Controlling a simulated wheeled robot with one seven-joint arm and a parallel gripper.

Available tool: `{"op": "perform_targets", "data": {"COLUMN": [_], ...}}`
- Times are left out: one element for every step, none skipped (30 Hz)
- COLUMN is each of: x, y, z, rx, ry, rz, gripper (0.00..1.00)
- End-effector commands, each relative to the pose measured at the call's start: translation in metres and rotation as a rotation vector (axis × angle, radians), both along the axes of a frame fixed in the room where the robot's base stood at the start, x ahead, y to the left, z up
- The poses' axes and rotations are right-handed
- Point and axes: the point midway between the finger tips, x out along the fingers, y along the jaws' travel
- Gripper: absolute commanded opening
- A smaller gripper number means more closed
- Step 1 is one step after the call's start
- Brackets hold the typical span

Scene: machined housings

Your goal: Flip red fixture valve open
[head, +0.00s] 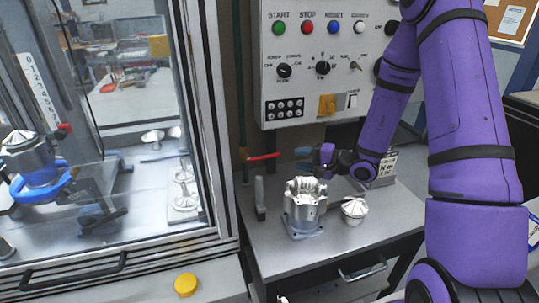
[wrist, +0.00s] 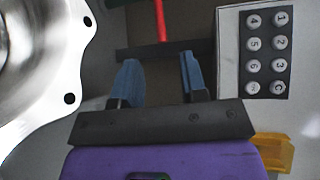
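The red valve lever (head: 263,156) sticks out level to the right from a green vertical pipe (head: 243,100), just above the table at the back. In the wrist view, the red lever (wrist: 161,20) shows at the top, beyond the fingertips and roughly in line with the gap between them. My gripper (head: 304,159) is to the right of the lever, with its blue fingers pointing left towards it. In the wrist view, my gripper (wrist: 160,78) is open, with nothing between the fingers. A gap separates the fingertips from the lever.
A machined housing (head: 304,212) stands on the metal table (head: 340,250) below my gripper, with a smaller cone-topped part (head: 354,209) beside it. A control panel (head: 320,60) hangs above. A glass-fronted machine (head: 130,250) stands left. A grey upright piece (head: 260,198) stands below the lever.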

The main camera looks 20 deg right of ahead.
Motion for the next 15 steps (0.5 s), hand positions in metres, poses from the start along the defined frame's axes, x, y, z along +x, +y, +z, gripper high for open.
{"op": "perform_targets", "data": {"x": [0.003, 0.005, 0.009, 0.012, 0.015, 0.019, 0.023, 0.027, 0.032, 0.036, 0.040, 0.044, 0.048, 0.051, 0.055], "y": [0.004, 0.006, 0.009, 0.012, 0.016, 0.022, 0.025, 0.029, 0.034, 0.038, 0.042, 0.047, 0.050, 0.053, 0.057], "z": [-0.001, -0.002, -0.002, -0.003, -0.004, -0.005, -0.006, -0.008, -0.009, -0.010, -0.011, -0.012, -0.013, -0.014, -0.015], "rx": [0.000, 0.000, 0.000, 0.001, 0.001, 0.001, 0.001, 0.000, 0.001, 0.001, 0.001, 0.000, 0.000, 0.001, 0.001], "ry": [0.000, 0.000, 0.000, -0.001, -0.001, -0.001, -0.001, 0.000, -0.001, 0.000, -0.001, -0.002, 0.000, 0.000, 0.000], "rz": [0.002, 0.003, 0.003, 0.003, 0.003, 0.005, 0.005, 0.004, 0.004, 0.004, 0.004, 0.005, 0.004, 0.003, 0.004], "gripper": [0.39, 0.39, 0.39, 0.39, 0.39, 0.39, 0.39, 0.39, 0.39, 0.39, 0.39, 0.39, 0.39, 0.39, 0.39]}}
